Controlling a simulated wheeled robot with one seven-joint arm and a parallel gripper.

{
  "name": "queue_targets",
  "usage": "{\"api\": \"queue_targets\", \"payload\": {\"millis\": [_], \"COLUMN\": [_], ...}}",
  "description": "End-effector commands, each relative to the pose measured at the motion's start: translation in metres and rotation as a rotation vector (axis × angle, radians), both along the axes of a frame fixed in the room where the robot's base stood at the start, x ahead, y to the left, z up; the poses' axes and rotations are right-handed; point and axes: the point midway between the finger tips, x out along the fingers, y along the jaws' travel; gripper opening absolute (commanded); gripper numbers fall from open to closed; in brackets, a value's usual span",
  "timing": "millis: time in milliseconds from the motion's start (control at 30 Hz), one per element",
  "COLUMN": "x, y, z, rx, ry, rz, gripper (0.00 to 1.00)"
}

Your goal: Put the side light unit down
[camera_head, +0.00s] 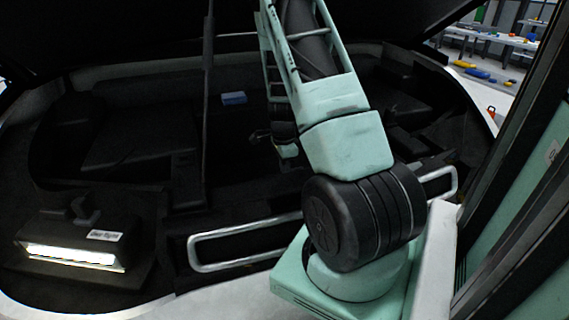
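A dark box-shaped light unit (75,240) with a glowing white strip along its front sits at the lower left. It has a small white label and a dark handle-like part on top; the label's print is too small to read surely. It appears to rest on a dark flat base, and nothing of mine touches it. My gripper (262,136) is near the middle of the view, behind my arm and well to the right of and beyond the unit. It is small and dark against a dark background, so its fingers and anything between them cannot be made out.
A dark recess with a pale rim surrounds the scene. A thin upright dark post (207,110) stands between the unit and my gripper. A metal rail (250,258) runs along the front. A small blue block (234,98) lies farther back. Tables (490,36) stand far right.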

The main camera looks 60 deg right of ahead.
Motion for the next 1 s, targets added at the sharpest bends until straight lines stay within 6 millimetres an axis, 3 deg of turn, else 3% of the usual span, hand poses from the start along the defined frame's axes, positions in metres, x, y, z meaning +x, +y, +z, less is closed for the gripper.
{"api": "queue_targets", "payload": {"millis": [300,333,400,767,1000], "x": [0.001,0.001,0.001,0.001,0.003], "y": [-0.001,0.000,0.000,0.000,0.000], "z": [0.000,-0.001,-0.001,0.005,0.047], "rx": [-0.003,-0.001,-0.001,-0.001,-0.004], "ry": [-0.004,-0.002,-0.002,-0.002,-0.005], "rz": [0.000,0.000,0.000,0.001,0.002], "gripper": [0.00,0.20,0.36,0.36,0.36]}}
